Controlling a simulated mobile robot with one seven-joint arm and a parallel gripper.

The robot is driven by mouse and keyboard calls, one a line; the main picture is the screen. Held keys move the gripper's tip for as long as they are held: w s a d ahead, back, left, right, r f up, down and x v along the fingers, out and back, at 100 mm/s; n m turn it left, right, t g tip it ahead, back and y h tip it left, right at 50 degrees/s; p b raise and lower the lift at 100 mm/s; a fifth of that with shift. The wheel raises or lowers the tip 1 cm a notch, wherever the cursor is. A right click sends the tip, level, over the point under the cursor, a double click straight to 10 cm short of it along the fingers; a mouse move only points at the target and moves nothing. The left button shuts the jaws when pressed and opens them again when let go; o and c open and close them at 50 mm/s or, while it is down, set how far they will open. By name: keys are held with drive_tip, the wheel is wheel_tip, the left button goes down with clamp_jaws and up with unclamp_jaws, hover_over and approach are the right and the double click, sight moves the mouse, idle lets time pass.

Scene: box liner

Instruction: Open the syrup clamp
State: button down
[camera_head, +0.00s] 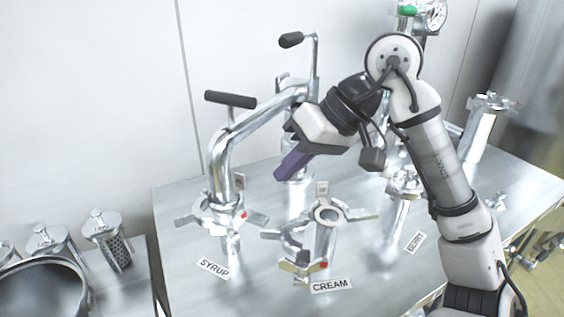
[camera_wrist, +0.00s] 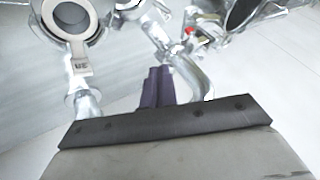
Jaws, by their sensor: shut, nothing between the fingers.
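The syrup clamp (camera_head: 212,217) is a silvery metal clamp with a red spot and wing-like arms. It sits around the lower end of a bent pipe (camera_head: 218,160), above the SYRUP label (camera_head: 213,267). I cannot tell from here whether it is latched. My gripper (camera_head: 281,174) is shut and empty, its purple fingers pointing down and left, to the right of the clamp and apart from it in the picture. In the wrist view the purple fingers (camera_wrist: 157,82) are together beside a curved pipe (camera_wrist: 192,80). A metal fitting with a red spot (camera_wrist: 202,38) lies beyond.
An open-topped port (camera_head: 328,214) with clamp arms stands behind the CREAM label (camera_head: 331,286). Black-handled levers (camera_head: 230,99) rise behind. Bare tabletop (camera_head: 265,285) shows between the labels.

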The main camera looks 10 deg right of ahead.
sight(251, 215)
drive_tip(key=a+f+p, duration=0.1)
drive_tip(key=a+f, duration=0.1)
drive_tip(key=a, duration=0.1)
drive_tip(key=a+f+p, duration=0.1)
drive_tip(key=a+f, duration=0.2)
drive_tip(key=shift+w+a+f, duration=0.1)
drive_tip(key=shift+a+f, duration=0.2)
drive_tip(key=shift+s+a+f+p, duration=0.1)
drive_tip(key=shift+s+a+p, duration=0.2)
drive_tip(key=shift+a, duration=0.35)
